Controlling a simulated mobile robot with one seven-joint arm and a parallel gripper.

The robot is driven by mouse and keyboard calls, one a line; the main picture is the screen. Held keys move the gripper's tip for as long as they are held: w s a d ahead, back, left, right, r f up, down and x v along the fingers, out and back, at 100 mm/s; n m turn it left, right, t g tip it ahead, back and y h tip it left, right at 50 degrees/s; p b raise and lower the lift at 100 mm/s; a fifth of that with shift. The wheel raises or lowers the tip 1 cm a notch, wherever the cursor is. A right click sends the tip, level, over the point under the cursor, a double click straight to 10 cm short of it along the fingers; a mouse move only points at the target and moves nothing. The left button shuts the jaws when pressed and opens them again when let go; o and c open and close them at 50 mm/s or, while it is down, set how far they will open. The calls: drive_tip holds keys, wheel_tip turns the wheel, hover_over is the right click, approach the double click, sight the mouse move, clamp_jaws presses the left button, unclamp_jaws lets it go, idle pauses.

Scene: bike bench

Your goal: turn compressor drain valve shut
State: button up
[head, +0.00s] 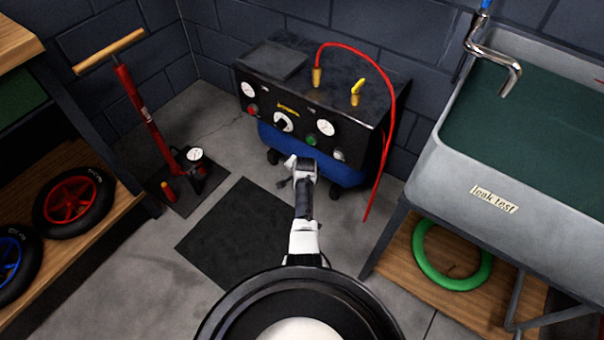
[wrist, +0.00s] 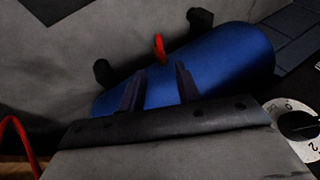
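The compressor (head: 330,92) stands against the back wall, with a black panel above a blue tank (head: 330,168). In the wrist view the blue tank (wrist: 225,60) lies across the picture. A small red lever (wrist: 158,46), which looks like the drain valve, sticks out at the tank's edge. It is hidden in the head view. My gripper (head: 287,173) is low in front of the tank. In the wrist view my gripper (wrist: 161,68) has its two dark fingers apart, with nothing between them. The lever shows just beyond the fingertips, roughly in line with the gap, apart from both.
A red hose (head: 387,100) hangs down the compressor's right side. A red floor pump (head: 143,110) stands at left, near a shelf with wheels (head: 70,200). A sink (head: 500,190) is at right, above a green ring (head: 424,262). A dark mat (head: 230,235) lies on the floor.

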drive_tip(key=shift+b+x, duration=5.5)
drive_tip(key=shift+x, duration=0.9)
drive_tip(key=shift+s+f, duration=0.1)
drive_tip(key=shift+s, duration=0.05)
clamp_jaws()
